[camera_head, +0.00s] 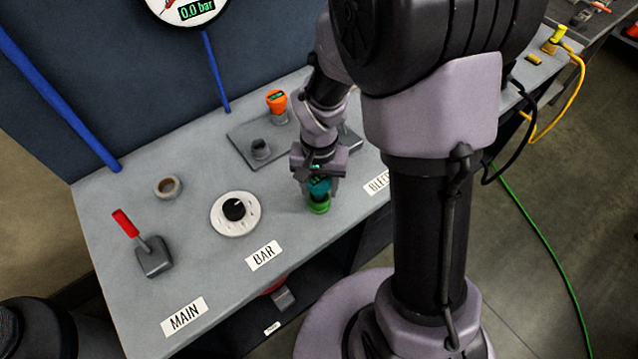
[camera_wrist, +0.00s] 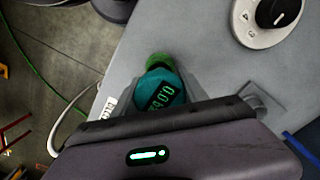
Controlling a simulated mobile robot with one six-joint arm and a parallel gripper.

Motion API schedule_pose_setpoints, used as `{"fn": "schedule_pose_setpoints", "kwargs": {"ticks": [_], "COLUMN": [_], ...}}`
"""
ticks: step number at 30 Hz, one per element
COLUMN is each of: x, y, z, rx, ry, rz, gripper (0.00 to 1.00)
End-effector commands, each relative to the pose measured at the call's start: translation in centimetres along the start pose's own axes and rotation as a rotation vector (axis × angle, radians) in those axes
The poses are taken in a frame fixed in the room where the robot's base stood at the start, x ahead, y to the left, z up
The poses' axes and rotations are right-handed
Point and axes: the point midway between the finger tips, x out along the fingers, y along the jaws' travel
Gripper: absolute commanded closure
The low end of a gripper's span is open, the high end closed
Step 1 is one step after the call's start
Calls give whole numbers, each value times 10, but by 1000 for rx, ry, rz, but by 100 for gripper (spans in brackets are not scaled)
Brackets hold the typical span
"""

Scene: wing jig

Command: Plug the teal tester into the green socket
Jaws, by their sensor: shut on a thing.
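The teal tester (camera_head: 319,187) is held upright between the fingers of my gripper (camera_head: 318,182). The green socket (camera_head: 319,207) sits on the grey bench near its front edge, directly below the tester. In the wrist view the tester (camera_wrist: 162,90) shows a small dark display with green digits, and part of the green socket (camera_wrist: 158,60) shows just beyond it. The tester's lower end meets or overlaps the socket in both views; I cannot tell how deep it sits. My gripper hides part of the tester.
An orange tester (camera_head: 276,100) stands at the back of a dark plate (camera_head: 236,140) with a dark cap (camera_head: 260,149). A round dial (camera_head: 236,213), a ring (camera_head: 167,186) and a red-handled lever (camera_head: 135,236) are to the left. The bench is clear between them.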

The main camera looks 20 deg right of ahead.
Motion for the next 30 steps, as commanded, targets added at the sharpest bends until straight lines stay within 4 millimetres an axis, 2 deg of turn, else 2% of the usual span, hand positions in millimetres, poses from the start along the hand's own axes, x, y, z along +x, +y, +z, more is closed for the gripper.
{"fn": "schedule_pose_setpoints", "kwargs": {"ticks": [9, 30], "x": [0, 14], "y": [0, 0], "z": [0, 0], "rx": [0, 0], "ry": [1, 0], "rz": [0, 0], "gripper": [88, 88]}}
